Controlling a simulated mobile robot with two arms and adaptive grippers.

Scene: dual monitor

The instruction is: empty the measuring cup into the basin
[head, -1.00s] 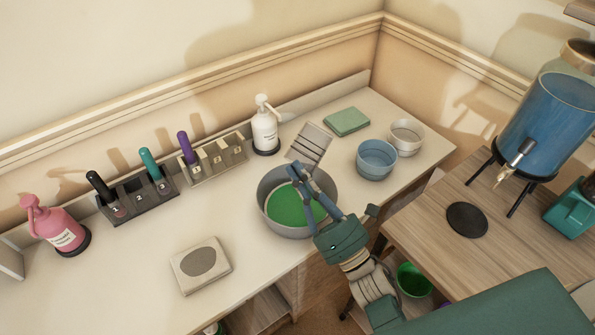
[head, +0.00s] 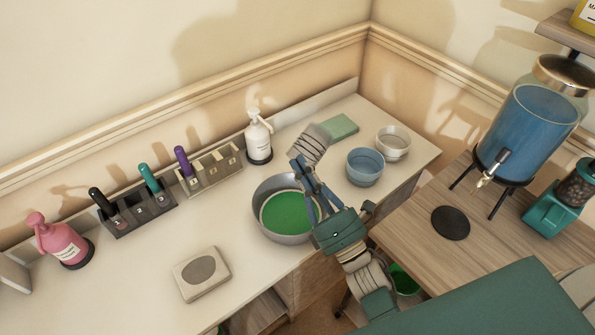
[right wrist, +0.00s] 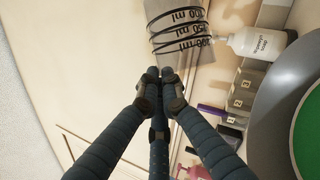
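The measuring cup (head: 314,141) is a grey cylinder, held tilted at the back rim of the basin in the head view. In the right wrist view the cup (right wrist: 182,30) shows dark bands and millilitre marks; its inside is hidden. My right gripper (head: 302,168) has its fingers closed together on the cup, above the basin's right side. The basin (head: 262,216) is a round grey bowl on the counter with green liquid (head: 288,213) in it. The gripper hides part of its right side. My left gripper is not in view.
White (head: 258,137) and pink (head: 61,240) pump bottles stand along the wall with numbered marker racks (head: 212,170). Blue (head: 364,168) and white (head: 393,143) bowls sit right of the cup. A grey scale (head: 201,274) lies front left. A wooden table (head: 412,232) holds a blue dispenser (head: 530,130).

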